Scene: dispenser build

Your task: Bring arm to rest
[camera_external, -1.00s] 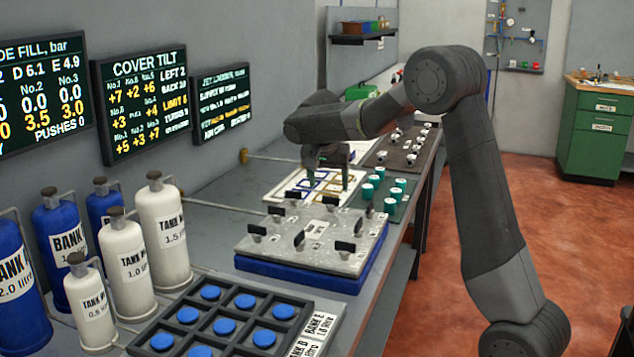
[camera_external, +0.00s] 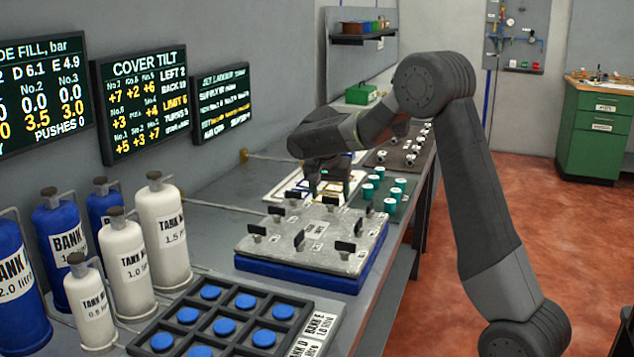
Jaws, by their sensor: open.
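My gripper (camera_external: 330,196) hangs at the end of my dark grey arm, over the bench. Its jaws are open and no object shows between them. In the picture it overlaps the white sheet with yellow and blue outlines (camera_external: 279,186) and sits just above the back of the grey plate with black handles (camera_external: 262,239). I cannot tell its exact height over them. The grey plate rests on a blue base (camera_external: 300,276).
Teal-capped pieces (camera_external: 367,191) stand on a mat right of the gripper. White-topped pieces (camera_external: 408,158) stand on a dark tray behind. Several white and blue tanks (camera_external: 163,230) line the left. A black tray of blue discs (camera_external: 211,292) lies in front. Wall screens (camera_external: 142,98) hang at left.

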